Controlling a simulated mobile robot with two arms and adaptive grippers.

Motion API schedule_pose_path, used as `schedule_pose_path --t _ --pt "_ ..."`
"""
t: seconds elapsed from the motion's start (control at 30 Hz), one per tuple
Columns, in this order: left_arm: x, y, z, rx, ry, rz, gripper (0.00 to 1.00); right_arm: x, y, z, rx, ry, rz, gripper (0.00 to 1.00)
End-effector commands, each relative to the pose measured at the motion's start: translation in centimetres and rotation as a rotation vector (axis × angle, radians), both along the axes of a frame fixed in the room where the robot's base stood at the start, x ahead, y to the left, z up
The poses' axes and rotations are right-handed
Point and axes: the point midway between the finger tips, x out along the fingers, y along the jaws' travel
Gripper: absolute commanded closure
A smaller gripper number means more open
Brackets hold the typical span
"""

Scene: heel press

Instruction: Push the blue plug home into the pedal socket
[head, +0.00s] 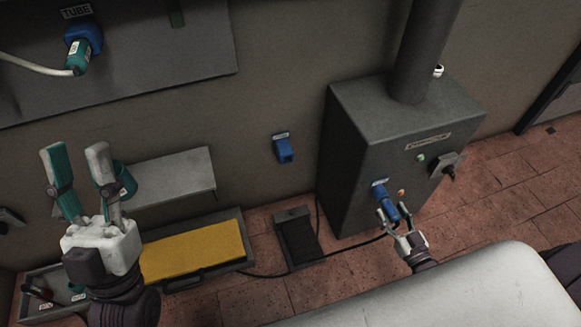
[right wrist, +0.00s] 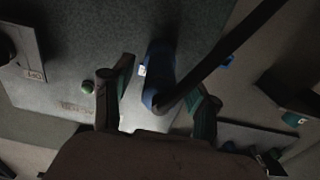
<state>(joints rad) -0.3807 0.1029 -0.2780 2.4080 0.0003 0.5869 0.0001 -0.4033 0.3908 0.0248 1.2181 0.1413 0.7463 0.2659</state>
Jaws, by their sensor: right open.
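The blue plug (head: 389,205) sits at the blue pedal socket (head: 379,187) on the front of the grey cabinet; I cannot tell how deep it is in. My right gripper (head: 394,219) is open at the plug's outer end. In the right wrist view the blue plug (right wrist: 158,68) shows between the open fingers (right wrist: 160,90), with its black cable (right wrist: 225,48) crossing in front; contact cannot be told. My left gripper (head: 76,158) is open and empty, raised at the left, far from the plug.
The grey cabinet (head: 345,130) has a green button (head: 421,157), an orange one (head: 401,192) and a black switch (head: 446,165). The black foot pedal (head: 297,238) lies on the floor with its cable. A tray with a yellow pad (head: 195,248) lies left. A pale surface (head: 450,290) fills the front.

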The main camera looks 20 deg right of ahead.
Motion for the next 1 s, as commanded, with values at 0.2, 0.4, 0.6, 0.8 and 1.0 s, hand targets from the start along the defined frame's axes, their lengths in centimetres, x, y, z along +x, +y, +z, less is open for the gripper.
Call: schedule_pose_path --t 0.2,0.4,0.6,0.8,1.0 --pt "0.0 0.0 0.1 0.000 -0.003 0.001 0.60 -4.9 -0.2 -0.1 0.000 0.005 0.000 0.41" --pt "0.0 0.0 0.1 -0.001 -0.004 0.001 0.60 -8.5 -0.3 -0.1 0.000 0.002 0.001 0.41" --pt "0.0 0.0 0.1 -0.001 -0.004 0.001 0.60 -10.2 -0.3 0.0 0.000 0.000 0.000 0.41" --pt "0.0 0.0 0.1 -0.001 -0.004 0.001 0.60 -10.2 -0.2 0.1 0.001 -0.005 0.002 0.41" --pt "-0.1 0.0 0.1 -0.001 -0.004 0.001 0.60 -6.2 4.8 3.9 0.031 -0.110 0.059 0.41"
